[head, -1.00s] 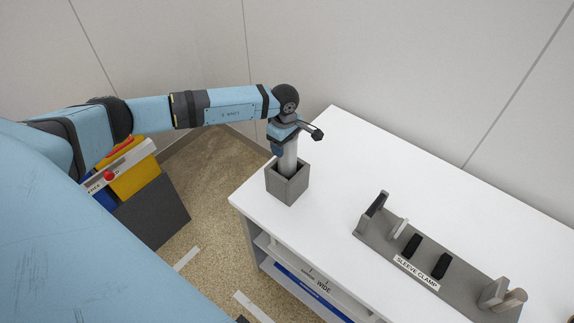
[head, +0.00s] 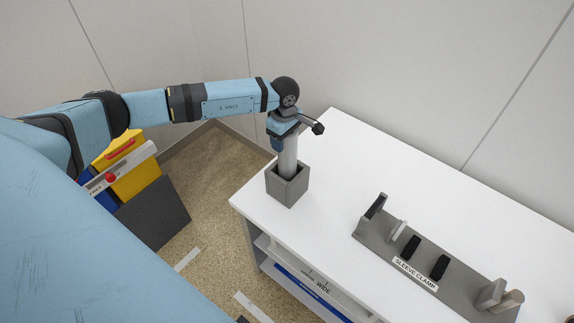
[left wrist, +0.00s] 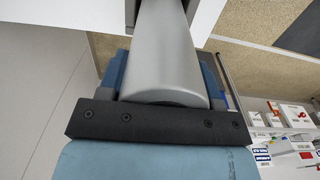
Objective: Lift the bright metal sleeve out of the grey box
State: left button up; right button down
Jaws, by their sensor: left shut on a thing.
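The bright metal sleeve (head: 288,158) stands upright, its lower end inside the grey box (head: 290,194) near the table's left corner. The box walls hide that lower end. My left gripper (head: 285,142) is shut on the upper part of the sleeve, above the box rim. In the left wrist view the sleeve (left wrist: 165,45) runs between the two blue fingers of the gripper (left wrist: 165,78). My right gripper is not in view.
The white table (head: 335,165) is clear between the box and a grey sleeve clamp fixture (head: 440,268) at the right. The wall (head: 380,70) rises behind the table. A yellow case (head: 130,172) stands on a dark block at the left.

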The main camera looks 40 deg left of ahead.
pick_arm(q)
jog(key=shift+r, duration=0.6)
jog(key=shift+r, duration=1.9)
